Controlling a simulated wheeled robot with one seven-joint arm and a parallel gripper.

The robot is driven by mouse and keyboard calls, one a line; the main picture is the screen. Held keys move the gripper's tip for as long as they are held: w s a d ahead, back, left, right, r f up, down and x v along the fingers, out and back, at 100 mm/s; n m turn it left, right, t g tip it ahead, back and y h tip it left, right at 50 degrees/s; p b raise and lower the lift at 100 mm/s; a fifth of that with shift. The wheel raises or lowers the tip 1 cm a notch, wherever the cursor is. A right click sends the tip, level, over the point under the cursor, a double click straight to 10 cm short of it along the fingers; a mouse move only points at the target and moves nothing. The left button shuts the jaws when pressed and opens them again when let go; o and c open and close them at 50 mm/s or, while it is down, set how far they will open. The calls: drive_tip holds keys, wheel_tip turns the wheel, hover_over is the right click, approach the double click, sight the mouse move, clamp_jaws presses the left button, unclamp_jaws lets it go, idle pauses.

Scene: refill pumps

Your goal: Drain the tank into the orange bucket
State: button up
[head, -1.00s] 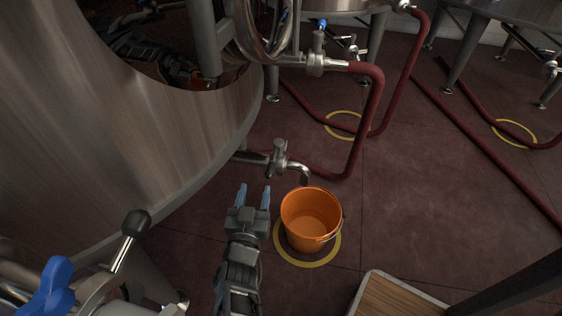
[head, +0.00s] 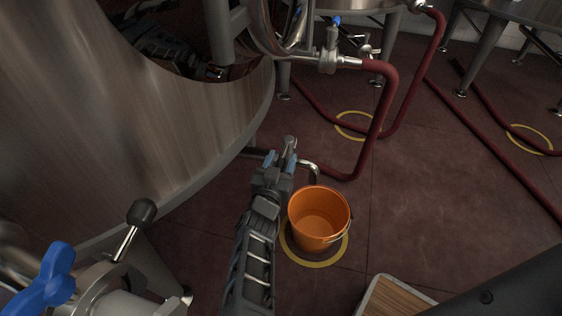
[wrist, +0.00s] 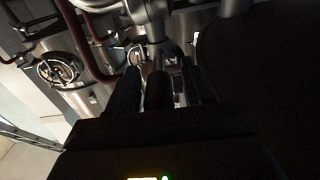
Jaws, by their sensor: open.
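The orange bucket (head: 320,232) stands upright on the floor inside a yellow ring, under the bent metal spout (head: 313,169) of the tank's drain valve (head: 290,146). The steel tank (head: 170,120) fills the left of the head view. My gripper (head: 280,161) is at the drain valve, its blue fingertips open on either side of the valve's upright handle as seen from the head. In the wrist view my gripper (wrist: 160,88) is dark, with metal fittings just past the fingers. Contact with the handle cannot be told. The bucket's visible inside looks plain orange.
A blue-knobbed valve (head: 48,283) and a black-knobbed lever (head: 138,217) stand at the front left. Red hoses (head: 376,120) run across the floor behind the bucket. A wood-topped stool or platform (head: 396,300) is at the bottom right. Floor right of the bucket is clear.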

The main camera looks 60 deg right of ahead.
clamp_jaws()
idle(0.4)
